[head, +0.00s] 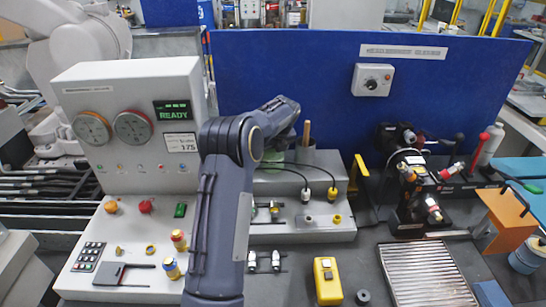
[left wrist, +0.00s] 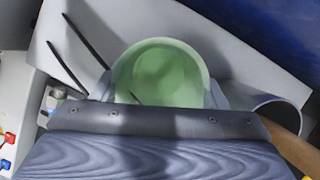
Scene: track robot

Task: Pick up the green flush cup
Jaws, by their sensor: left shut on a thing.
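The green flush cup (left wrist: 160,75) is a round, pale green cup seen from above in the left wrist view. My left gripper (left wrist: 162,92) is shut on it, with a grey finger on each side of the cup. In the head view a small part of the green cup (head: 271,158) shows behind my left arm, above the grey stepped block. The arm hides most of the gripper and cup there. I cannot tell whether the cup touches the block. My right gripper is not in view.
The grey block (head: 330,232) carries cables and connectors. A grey holder with a wooden handle (head: 306,133) stands close right of the cup. A blue panel (head: 300,75) rises behind. A white control console (head: 130,120) stands left, a black fixture (head: 408,190) right.

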